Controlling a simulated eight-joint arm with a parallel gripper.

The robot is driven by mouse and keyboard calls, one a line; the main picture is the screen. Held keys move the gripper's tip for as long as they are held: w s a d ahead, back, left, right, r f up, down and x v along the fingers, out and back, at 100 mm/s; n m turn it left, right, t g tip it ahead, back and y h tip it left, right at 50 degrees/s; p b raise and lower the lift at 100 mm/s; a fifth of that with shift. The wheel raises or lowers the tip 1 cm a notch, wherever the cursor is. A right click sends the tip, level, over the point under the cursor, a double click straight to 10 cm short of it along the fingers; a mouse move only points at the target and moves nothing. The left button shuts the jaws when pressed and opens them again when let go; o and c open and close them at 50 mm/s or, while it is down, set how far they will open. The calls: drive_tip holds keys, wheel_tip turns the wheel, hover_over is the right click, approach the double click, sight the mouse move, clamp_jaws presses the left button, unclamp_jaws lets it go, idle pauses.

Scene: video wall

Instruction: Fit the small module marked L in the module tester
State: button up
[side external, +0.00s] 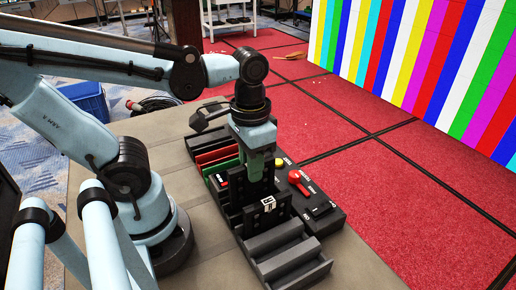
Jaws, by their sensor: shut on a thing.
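The module tester (325,222) is a dark box on the grey table, with a yellow button, a red lever and a black switch on its right side. A white label (268,204) with a dark mark shows at the jaws; the mark is too small to read for certain. The module's lower end and the slot below are hidden by the jaws and the tester's parts, so I cannot tell whether it is seated.
Red and green boards (217,158) stand in a rack at the tester's far left. A grey stepped tray (290,258) lies at its near end. The table (205,255) is bare to the left and front. A colour-striped video wall (420,60) stands well beyond.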

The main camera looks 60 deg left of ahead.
drive_tip(key=shift+f, duration=2)
idle(2.1)
drive_tip(key=o, duration=1.1)
drive_tip(key=shift+r, duration=4)
drive_tip(key=shift+w+a+f+t, duration=0.25)
drive_tip(key=shift+w+a+t, duration=0.1)
drive_tip(key=shift+w+t, duration=0.9)
drive_tip(key=shift+w+a+f+t, duration=0.3)
drive_tip(key=shift+w+t, duration=0.85)
drive_tip(key=shift+w, duration=0.1)
drive_tip(key=shift+w+a+f+t, duration=0.25)
drive_tip(key=shift+w+a+t, duration=0.1)
drive_tip(key=shift+w+t, duration=0.9)
